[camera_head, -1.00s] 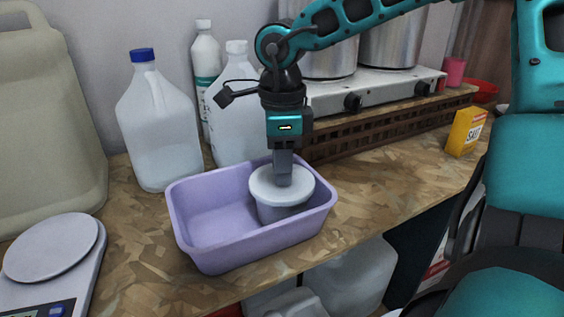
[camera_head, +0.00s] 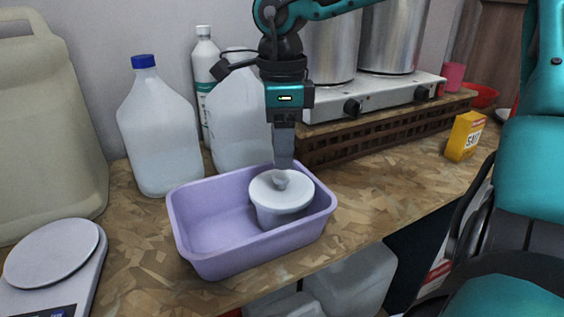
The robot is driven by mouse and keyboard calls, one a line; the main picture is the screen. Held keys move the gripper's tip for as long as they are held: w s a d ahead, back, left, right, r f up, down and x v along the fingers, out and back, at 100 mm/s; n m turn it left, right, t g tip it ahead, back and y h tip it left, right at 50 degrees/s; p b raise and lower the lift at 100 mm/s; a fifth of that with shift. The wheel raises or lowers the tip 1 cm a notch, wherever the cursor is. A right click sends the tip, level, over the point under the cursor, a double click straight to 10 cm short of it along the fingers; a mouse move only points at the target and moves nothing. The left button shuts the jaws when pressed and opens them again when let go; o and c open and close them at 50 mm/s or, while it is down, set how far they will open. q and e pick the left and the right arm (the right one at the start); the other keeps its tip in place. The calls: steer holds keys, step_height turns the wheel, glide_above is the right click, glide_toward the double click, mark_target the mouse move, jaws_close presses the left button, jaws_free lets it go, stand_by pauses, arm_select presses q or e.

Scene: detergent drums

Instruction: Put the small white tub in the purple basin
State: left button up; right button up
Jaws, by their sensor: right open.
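The small white tub (camera_head: 279,207) stands in the right part of the purple basin (camera_head: 203,258). Its pale lid with a small knob on top faces up, and the tub looks slightly tilted. The basin is on the wooden worktop near its front edge. My right gripper (camera_head: 283,165) points down just above the lid's knob. It is open, and I cannot tell whether a gap separates it from the knob. The tub's lower part is hidden by the basin's front wall. My left gripper does not show.
A blue-capped jug (camera_head: 160,135), another jug (camera_head: 238,120) and a tall bottle (camera_head: 203,75) stand behind the basin. A kitchen scale (camera_head: 60,265) is at left. A stove with pots (camera_head: 380,97) stands back right, and a yellow salt box (camera_head: 464,137) at right. Worktop before the stove is clear.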

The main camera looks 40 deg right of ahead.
step_height(320, 180, up, 7)
steer(key=shift+s+f, duration=0.1)
stand_by(0.7)
